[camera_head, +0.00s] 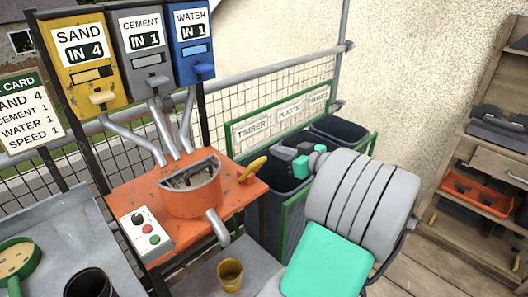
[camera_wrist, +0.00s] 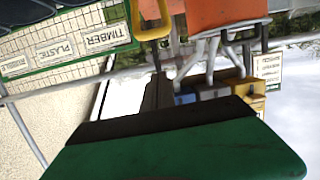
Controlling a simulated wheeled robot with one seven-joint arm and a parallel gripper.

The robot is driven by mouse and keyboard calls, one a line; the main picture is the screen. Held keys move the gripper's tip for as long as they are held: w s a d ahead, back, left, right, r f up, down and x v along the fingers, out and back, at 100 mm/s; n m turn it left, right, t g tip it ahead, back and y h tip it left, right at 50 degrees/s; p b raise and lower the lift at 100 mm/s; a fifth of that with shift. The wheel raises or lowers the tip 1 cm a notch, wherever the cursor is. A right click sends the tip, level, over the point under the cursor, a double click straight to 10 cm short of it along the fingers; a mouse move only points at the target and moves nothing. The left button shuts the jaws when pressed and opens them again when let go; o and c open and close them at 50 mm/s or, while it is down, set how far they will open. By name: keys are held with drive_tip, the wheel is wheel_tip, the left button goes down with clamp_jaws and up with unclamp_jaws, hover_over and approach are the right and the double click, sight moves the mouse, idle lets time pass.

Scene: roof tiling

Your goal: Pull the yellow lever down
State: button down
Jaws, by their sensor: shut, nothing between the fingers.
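The yellow lever (camera_head: 253,168) sticks out from the right side of the orange mixer (camera_head: 192,197) and tilts up to the right. In the wrist view the yellow lever (camera_wrist: 151,22) shows at the top as a yellow loop, upside down. My gripper (camera_head: 283,154) is to the right of the lever, its fingers pointing left towards it. In the wrist view my gripper (camera_wrist: 157,75) shows dark fingers close together and empty, reaching up near the lever. I cannot tell whether they touch it. Another yellow tab (camera_head: 102,97) sits on the sand dispenser.
Sand (camera_head: 80,75), cement (camera_head: 142,70) and water dispensers (camera_head: 190,60) stand above the mixer with pipes into it. A button box (camera_head: 145,233) is at its front left. A yellow bucket (camera_head: 230,275) stands below the spout. Bins (camera_head: 262,215) lie behind my gripper.

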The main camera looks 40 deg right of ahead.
drive_tip(key=p+x, duration=0.1)
drive_tip(key=x, duration=0.8)
drive_tip(key=shift+w+a, duration=0.1)
drive_tip(key=shift+a, duration=0.05)
drive_tip(key=f, duration=0.1)
drive_tip(key=s+f+p, duration=0.1)
drive_tip(key=f, duration=0.1)
drive_tip(key=shift+s+f, duration=0.25)
drive_tip(key=shift+f, duration=0.05)
